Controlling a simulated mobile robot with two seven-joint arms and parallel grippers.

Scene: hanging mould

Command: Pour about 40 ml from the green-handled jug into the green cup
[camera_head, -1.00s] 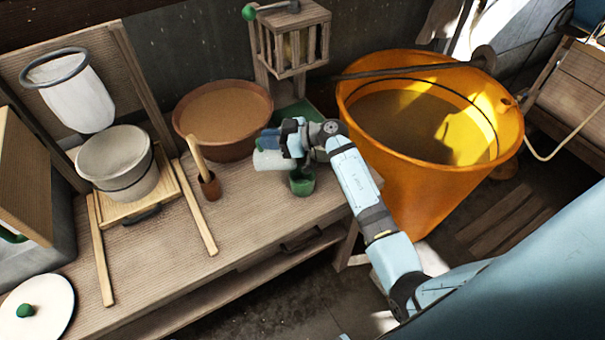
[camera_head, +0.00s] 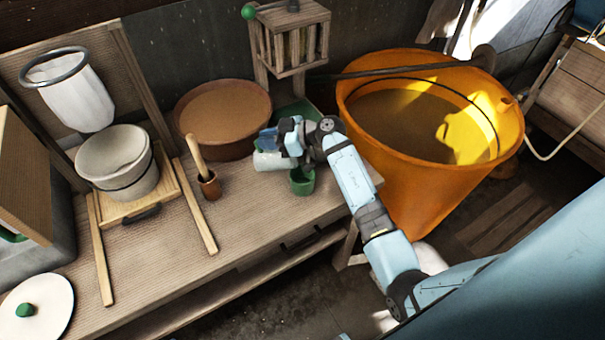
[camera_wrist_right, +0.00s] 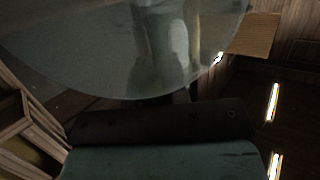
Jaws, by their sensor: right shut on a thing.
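The pale, translucent jug (camera_head: 270,161) is at the front right of the bench, held in my right gripper (camera_head: 280,142). It looks tipped well over toward the right, beside and slightly above the green cup (camera_head: 302,181). Its green handle is hidden by the gripper. The small green cup stands upright near the bench's front edge. I cannot make out a stream or the level in the cup. In the right wrist view the jug's pale round body (camera_wrist_right: 110,45) fills the top, close to the gripper. My left gripper is not in view.
A brown bowl (camera_head: 222,148) stands behind the jug. A wooden pestle in a small pot (camera_head: 209,186) is to the left. A slatted wooden box (camera_head: 290,38) rises behind, and a large orange tub (camera_head: 425,180) stands right of the bench. The bench front is mostly clear.

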